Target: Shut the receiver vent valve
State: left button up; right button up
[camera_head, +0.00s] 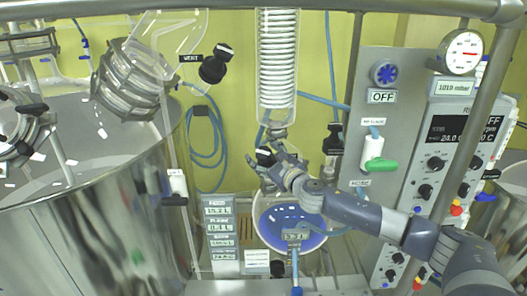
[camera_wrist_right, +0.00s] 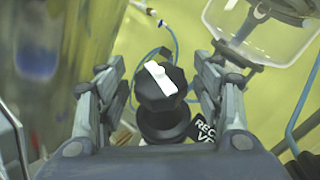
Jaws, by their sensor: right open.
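The receiver vent valve is a black faceted knob (camera_wrist_right: 162,90) with a white bar on top, tilted from upper left to lower right in the right wrist view. A partly hidden label (camera_wrist_right: 206,130) starting "REC" sits beside it. My right gripper (camera_wrist_right: 158,75) is open, with one finger on each side of the knob. Gaps show between fingers and knob, so no grip is visible. In the head view my right gripper (camera_head: 268,156) is around the dark knob, above the receiver vessel with blue liquid (camera_head: 290,222), and hides part of it. My left gripper is not in view.
A glass coil condenser (camera_head: 278,70) hangs just above my right gripper. Another black knob (camera_head: 213,66) labelled "VENT" is at upper left. A large steel vessel (camera_head: 100,215) fills the left. A control panel (camera_head: 385,80) with a green-handled valve (camera_head: 378,163) stands right. Blue hoses (camera_head: 205,150) hang nearby.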

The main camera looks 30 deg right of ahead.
jog(key=shift+c, duration=0.5)
jog(key=c, duration=1)
jog(key=shift+w+a+f+m+t+h+b, duration=0.1)
jog(key=shift+m+t+h+b, duration=0.05)
jog(key=shift+m+h+b, duration=0.5)
jog(key=shift+f+m+t+h+b, duration=0.15)
jog(key=shift+m+h+b, duration=0.3)
jog(key=shift+m+h, duration=0.35)
jog(key=m+g+h+b, duration=0.1)
jog(key=m+h+b, duration=0.2)
jog(key=m+h, duration=0.3)
jog(key=shift+h+b, duration=0.35)
jog(key=shift+h, duration=0.3)
jog(key=m+g+h+b, duration=0.3)
jog(key=m+g, duration=0.1)
jog(key=m+g+h+b, duration=0.3)
jog(key=m+h, duration=0.1)
jog(key=m, duration=0.1)
jog(key=shift+g, duration=0.4)
jog(key=shift+r+m+g+h+b, duration=0.1)
jog(key=shift+m+g+h+b, duration=0.4)
jog(key=shift+m+g+b, duration=0.5)
jog(key=shift+r+m+g+h+b, duration=0.1)
jog(key=shift+m+g+h+b, duration=0.45)
jog(key=shift+m+g, duration=0.8)
